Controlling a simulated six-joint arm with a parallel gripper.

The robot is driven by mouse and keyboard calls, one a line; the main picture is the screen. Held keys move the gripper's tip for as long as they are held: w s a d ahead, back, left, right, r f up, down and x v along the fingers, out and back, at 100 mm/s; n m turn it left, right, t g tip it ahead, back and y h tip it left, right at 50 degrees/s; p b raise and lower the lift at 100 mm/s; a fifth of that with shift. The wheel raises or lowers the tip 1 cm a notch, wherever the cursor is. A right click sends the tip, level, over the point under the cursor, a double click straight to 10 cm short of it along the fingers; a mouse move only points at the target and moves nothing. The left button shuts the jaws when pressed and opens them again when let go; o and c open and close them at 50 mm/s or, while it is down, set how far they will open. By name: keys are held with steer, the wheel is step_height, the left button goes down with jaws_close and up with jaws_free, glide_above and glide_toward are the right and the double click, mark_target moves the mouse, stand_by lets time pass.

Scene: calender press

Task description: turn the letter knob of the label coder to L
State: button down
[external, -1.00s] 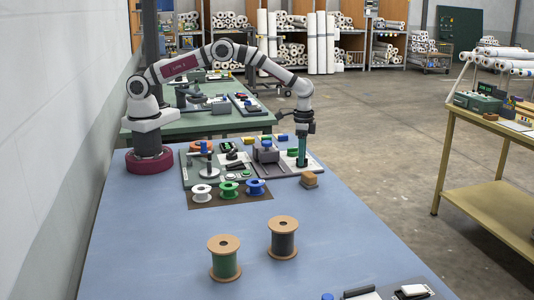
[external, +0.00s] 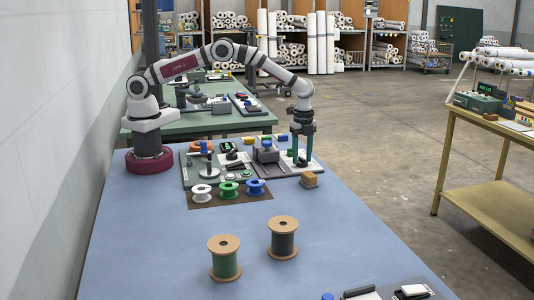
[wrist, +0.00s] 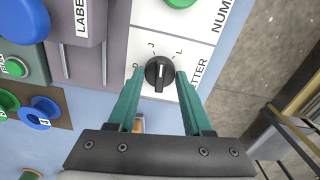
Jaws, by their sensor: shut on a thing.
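The black letter knob (wrist: 159,72) sits on a white panel (wrist: 206,55) of the label coder. Marks J and L stand above it, with another letter at its left, partly hidden. The knob's white line points up in the wrist view, roughly between J and L; I cannot tell its exact setting. My gripper (wrist: 158,82) is shut on the knob, one green finger on each side.
A tan block (external: 309,180) lies close in front. White, green and blue spools (external: 228,189) sit on a brown mat. Two large spools (external: 283,238) stand on the clear blue table.

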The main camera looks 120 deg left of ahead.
mark_target(302, 158)
steer(key=m, duration=0.3)
steer(key=shift+m, duration=2)
steer(key=shift+c, duration=1.6)
jaws_free()
step_height(302, 158, up, 16)
